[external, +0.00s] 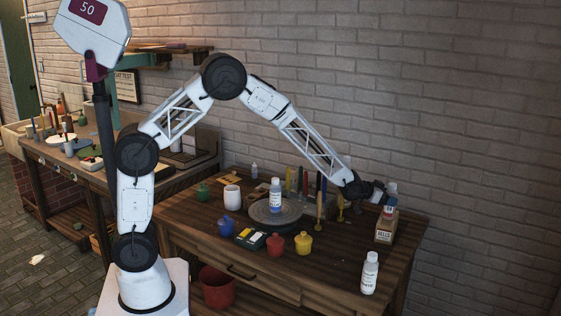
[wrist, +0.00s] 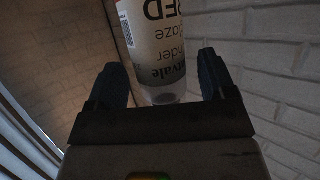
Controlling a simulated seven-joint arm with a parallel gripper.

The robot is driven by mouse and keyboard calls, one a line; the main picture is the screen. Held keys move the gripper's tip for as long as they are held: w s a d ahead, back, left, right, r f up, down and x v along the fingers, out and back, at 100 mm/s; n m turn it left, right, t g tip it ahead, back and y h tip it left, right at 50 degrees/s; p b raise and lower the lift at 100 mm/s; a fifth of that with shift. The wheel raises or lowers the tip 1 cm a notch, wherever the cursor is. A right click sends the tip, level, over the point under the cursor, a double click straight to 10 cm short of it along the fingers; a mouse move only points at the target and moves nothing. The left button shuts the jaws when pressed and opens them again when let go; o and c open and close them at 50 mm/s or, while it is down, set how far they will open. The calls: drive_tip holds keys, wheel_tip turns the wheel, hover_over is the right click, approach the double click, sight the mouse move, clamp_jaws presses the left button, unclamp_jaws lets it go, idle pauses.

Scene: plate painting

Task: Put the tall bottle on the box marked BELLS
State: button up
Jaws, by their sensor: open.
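The brown box marked BELLS (external: 384,236) stands near the right edge of the wooden table. A bottle with a red and white label (external: 389,213) shows upright at the top of the box. I cannot tell exactly how its base rests there. My gripper (external: 379,191) is beside it, level with its upper part. In the wrist view a bottle with "RED" on its label (wrist: 155,45) shows upside down between the two fingers of my open gripper (wrist: 172,80). Gaps show beside the fingers.
A bottle (external: 275,196) stands on the round turntable (external: 262,221). Another white-labelled bottle (external: 370,273) stands at the front right. Red (external: 275,244) and yellow (external: 304,242) jars and upright brushes (external: 320,212) are left of the box. The brick wall is behind.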

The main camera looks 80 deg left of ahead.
drive_tip(key=v, duration=1)
drive_tip(key=shift+r, duration=0.1)
idle(0.8)
drive_tip(key=s+d+r+g, duration=0.25)
drive_tip(key=s+r, duration=0.35)
drive_tip(key=s, duration=0.5)
drive_tip(key=s+d+r+g, duration=0.1)
drive_tip(key=s+r+g, duration=0.35)
drive_tip(key=s, duration=0.75)
drive_tip(key=s+d+r+g, duration=0.1)
drive_tip(key=s+d+g, duration=0.1)
drive_tip(key=s, duration=1.4)
drive_tip(key=s+d+r+g, duration=0.2)
drive_tip(key=s, duration=1.5)
drive_tip(key=shift+d, duration=0.15)
